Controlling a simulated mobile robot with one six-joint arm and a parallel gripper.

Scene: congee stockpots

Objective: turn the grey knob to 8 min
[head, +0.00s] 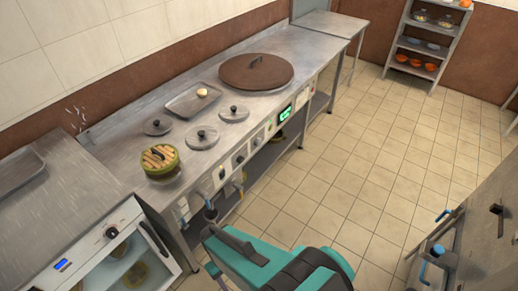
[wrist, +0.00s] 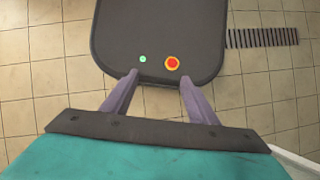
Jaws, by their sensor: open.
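A dark grey knob (head: 111,232) sits on the pale front panel of the oven (head: 160,238) at the lower left of the head view, beside a small blue display. More small dark knobs, such as one front-panel knob (head: 239,160), line the counter front. Markings are too small to read, and I cannot tell for sure which knob is the task's. My gripper (wrist: 158,75) is open and empty in the wrist view, its two purple-grey fingers apart above the floor. It touches no knob, and no knob shows in the wrist view.
The steel counter (head: 330,27) carries a large brown lid (head: 256,70), several small grey lids, a tray (head: 184,104) and a green pot with a slatted top (head: 160,157). Tiled floor (head: 370,170) is open to the right. A steel unit (head: 485,215) stands at the right edge.

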